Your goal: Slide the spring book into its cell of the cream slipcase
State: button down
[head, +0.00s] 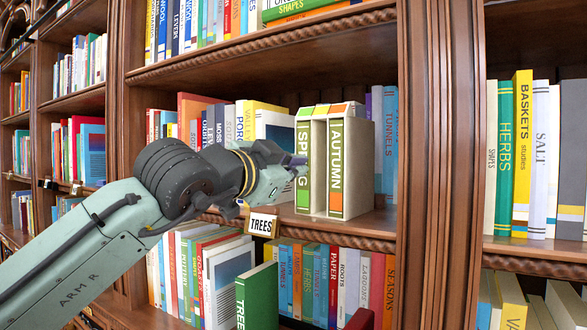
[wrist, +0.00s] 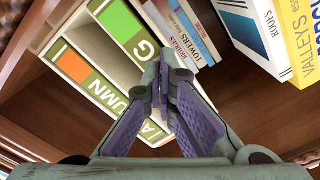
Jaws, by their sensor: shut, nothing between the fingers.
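The cream slipcase (head: 361,165) stands upright on the middle shelf; it also shows in the wrist view (wrist: 92,42). The spring book (head: 303,165), with a green and white spine, stands upright in its left cell. Its spine looks about level with the case front, and its lower letters show in the wrist view (wrist: 122,22). The autumn book (head: 336,165) stands in the right cell. My gripper (head: 299,166) is shut and empty, its fingertips close in front of the spring book's spine. I cannot tell whether they touch it. The fingers also show in the wrist view (wrist: 162,85).
Several books, including a yellow VALLEYS book (wrist: 300,40), stand left of the slipcase. Blue and purple books (head: 389,140) stand to its right. A TREES label (head: 262,224) hangs on the shelf edge. A thick wooden upright (head: 440,150) is farther right.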

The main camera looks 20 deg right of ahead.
jog(key=shift+w+d, duration=0.15)
jog(key=shift+d, duration=0.05)
